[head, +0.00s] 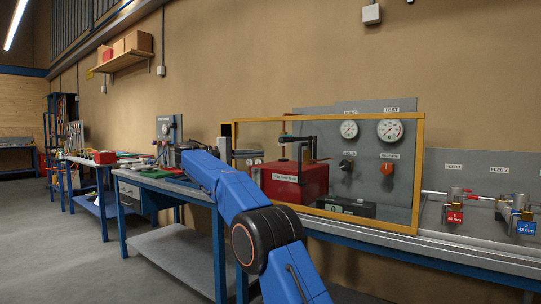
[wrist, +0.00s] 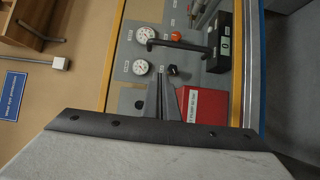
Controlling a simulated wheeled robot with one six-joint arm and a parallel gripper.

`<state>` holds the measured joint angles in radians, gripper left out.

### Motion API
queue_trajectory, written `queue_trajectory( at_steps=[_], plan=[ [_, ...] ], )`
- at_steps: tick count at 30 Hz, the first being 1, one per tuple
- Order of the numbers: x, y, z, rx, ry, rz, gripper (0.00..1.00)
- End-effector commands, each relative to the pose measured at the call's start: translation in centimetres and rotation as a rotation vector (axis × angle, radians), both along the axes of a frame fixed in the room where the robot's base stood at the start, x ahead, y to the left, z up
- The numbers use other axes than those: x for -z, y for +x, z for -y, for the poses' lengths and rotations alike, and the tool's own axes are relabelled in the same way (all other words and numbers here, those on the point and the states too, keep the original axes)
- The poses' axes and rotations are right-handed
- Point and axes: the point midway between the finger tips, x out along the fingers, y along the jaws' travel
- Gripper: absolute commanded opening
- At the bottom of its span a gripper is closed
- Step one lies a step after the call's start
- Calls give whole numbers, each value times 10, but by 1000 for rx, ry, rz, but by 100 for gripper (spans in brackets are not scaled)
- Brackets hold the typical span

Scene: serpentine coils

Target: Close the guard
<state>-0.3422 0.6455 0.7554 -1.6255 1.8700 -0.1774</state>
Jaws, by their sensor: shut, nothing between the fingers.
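The guard is a yellow-framed clear panel (head: 420,178). It stands upright across the front of the panel with gauges, and the red box and gauges show through it. Its yellow frame also shows in the wrist view (wrist: 237,65). I cannot tell whether it is fully closed. My gripper (wrist: 163,82) shows in the wrist view as narrow grey fingers, shut and empty, in line with the grey panel and beside the red box. I cannot tell whether the fingers touch the guard. In the head view my blue arm covers the guard's lower left corner, and the gripper is not clear.
Behind the guard are a red box (head: 308,182), a black bracket (head: 300,141), gauges (head: 389,130) and an orange knob (head: 387,167). Valves with red (head: 454,217) and blue (head: 523,226) tags stand to the right. The floor (head: 75,255) at left is clear.

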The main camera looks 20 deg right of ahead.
Motion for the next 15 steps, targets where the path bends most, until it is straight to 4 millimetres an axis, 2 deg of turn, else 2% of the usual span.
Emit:
queue_trajectory(
  at_steps=[15],
  plan=[
    [0,2,87,2,1,-1,0]
  ],
)
